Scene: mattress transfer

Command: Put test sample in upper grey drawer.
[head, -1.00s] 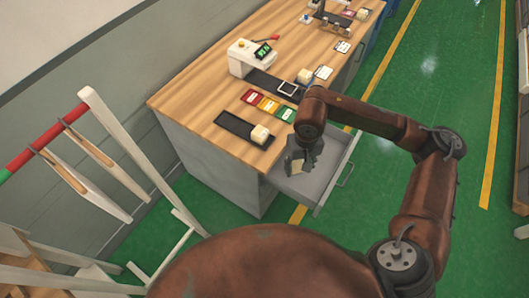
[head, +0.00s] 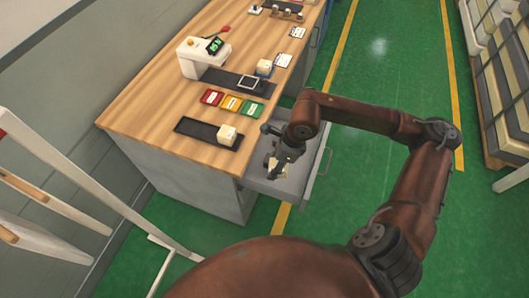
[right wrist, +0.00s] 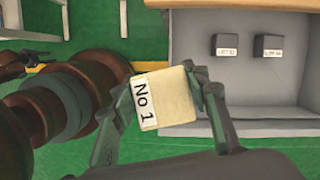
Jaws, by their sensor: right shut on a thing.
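My right gripper (head: 274,167) is shut on a cream foam-like block, the test sample (head: 279,172). In the right wrist view the block (right wrist: 163,97) carries a white label "No 1" and sits between the two fingers (right wrist: 165,100). In the right wrist view the drawer (right wrist: 260,85) lies behind and right of the block, with two small dark labelled blocks (right wrist: 227,45) (right wrist: 268,46) inside. My left gripper is not in view.
The wooden bench (head: 140,102) holds another cream block (head: 227,135) on a black mat, red, yellow and green cards (head: 232,103), and a white device (head: 203,57). A white rack stands left (head: 95,205). Green floor right of the drawer is clear.

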